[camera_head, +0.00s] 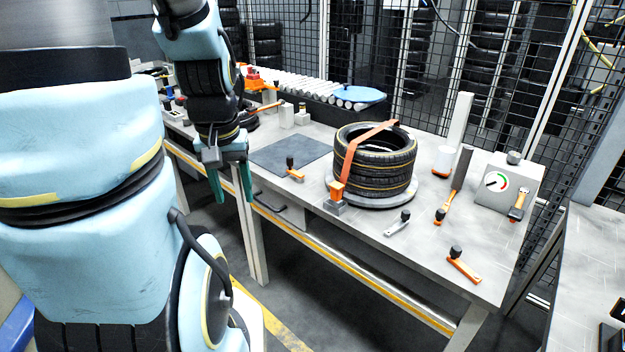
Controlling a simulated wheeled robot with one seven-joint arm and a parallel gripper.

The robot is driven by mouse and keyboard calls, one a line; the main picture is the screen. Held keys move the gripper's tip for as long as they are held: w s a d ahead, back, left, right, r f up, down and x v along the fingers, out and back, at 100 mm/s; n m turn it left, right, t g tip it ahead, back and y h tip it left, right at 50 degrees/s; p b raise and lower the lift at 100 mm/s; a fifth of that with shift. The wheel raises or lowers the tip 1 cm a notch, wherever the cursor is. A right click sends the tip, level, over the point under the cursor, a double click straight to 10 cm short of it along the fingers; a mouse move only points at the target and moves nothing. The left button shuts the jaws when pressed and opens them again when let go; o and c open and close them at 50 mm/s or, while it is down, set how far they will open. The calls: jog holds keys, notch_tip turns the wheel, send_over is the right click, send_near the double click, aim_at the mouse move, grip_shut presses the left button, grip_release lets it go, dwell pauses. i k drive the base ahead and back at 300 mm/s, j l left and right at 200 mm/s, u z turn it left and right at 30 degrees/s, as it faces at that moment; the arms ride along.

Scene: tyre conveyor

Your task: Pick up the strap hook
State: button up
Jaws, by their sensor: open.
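A stack of black tyres (378,172) lies on a round grey plate (392,201) on the workbench. An orange strap (352,150) runs over the top of the tyres and down their front left side. At its lower end is an orange piece, which looks like the strap hook (337,190), resting at a small grey block (334,207). I cannot tell whether it is fastened there. My gripper (232,194) points down with its teal fingers apart and empty. It appears in front of the bench's front edge, left of the hook and well apart from it.
Orange tools with black knobs (463,265) and a grey lever (397,224) lie on the bench (300,205). A gauge box (506,184) stands at the right. A dark mat (290,154) lies left of the tyres. A roller conveyor (310,88) and mesh fence are behind.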

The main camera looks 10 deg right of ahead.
aim_at(336, 188)
jog(key=l+u, duration=0.2)
jog(key=u, duration=0.25)
jog(key=k+l+u, duration=0.1)
jog(key=u, duration=0.4)
jog(key=k+l+u, duration=0.1)
jog(key=u, duration=0.35)
jog(key=k+l, duration=0.35)
